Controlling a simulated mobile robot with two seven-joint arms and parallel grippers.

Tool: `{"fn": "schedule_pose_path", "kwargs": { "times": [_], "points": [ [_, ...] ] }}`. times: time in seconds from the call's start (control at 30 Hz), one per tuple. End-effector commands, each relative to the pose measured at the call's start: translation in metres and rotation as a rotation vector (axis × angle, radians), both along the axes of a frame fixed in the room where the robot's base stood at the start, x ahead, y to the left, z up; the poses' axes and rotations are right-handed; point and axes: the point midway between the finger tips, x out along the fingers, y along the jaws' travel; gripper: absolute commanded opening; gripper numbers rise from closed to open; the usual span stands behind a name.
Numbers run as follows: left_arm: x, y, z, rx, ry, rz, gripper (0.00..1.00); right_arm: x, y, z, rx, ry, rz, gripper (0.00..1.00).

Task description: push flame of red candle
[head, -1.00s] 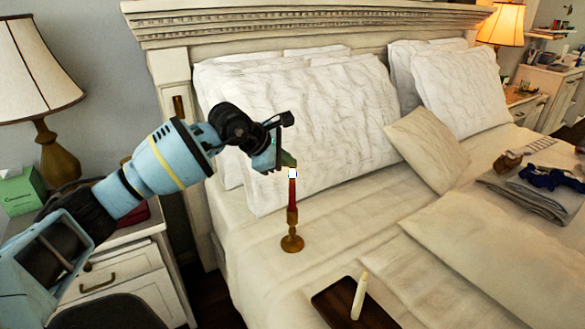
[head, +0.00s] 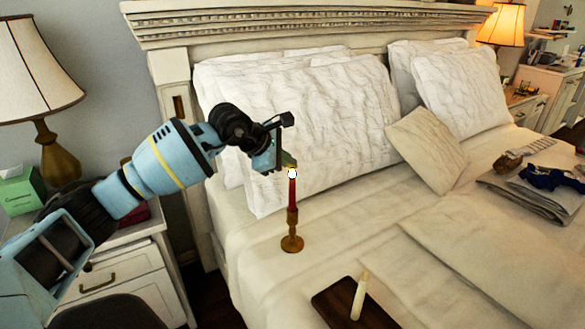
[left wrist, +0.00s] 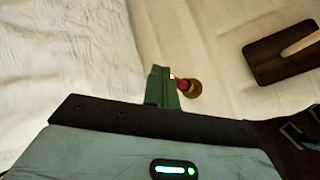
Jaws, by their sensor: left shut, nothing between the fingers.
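The red candle (head: 292,192) stands upright in a brass holder (head: 292,242) on the bed. A small bright white flame (head: 293,174) shows at its top. My left gripper (head: 288,160) is shut and empty, with its fingertips just above and beside the flame; I cannot tell whether they touch it. In the left wrist view the shut green fingers (left wrist: 162,86) reach to the candle top (left wrist: 181,83), partly hiding the candle, and the round holder base (left wrist: 194,88) shows beyond. My right gripper is not in view.
White pillows (head: 330,120) lean on the headboard behind. Folded clothes (head: 545,190) lie at the right. A nightstand (head: 125,270) stands at the left.

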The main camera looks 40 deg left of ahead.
Motion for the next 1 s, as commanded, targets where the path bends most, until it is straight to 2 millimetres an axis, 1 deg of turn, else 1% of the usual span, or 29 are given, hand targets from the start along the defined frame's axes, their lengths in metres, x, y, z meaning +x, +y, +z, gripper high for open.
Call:
{"fn": "schedule_pose_path", "kwargs": {
  "times": [0.47, 0.8, 1.0],
  "points": [
    [0.000, 0.000, -0.002, 0.001, 0.003, 0.000, 0.00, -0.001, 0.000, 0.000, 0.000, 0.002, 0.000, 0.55],
    [0.000, 0.000, -0.012, 0.002, 0.005, 0.000, 0.00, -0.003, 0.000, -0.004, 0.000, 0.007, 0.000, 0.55],
    [-0.001, 0.000, -0.013, 0.002, 0.008, 0.000, 0.00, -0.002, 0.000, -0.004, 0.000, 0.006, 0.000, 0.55]
  ]
}}
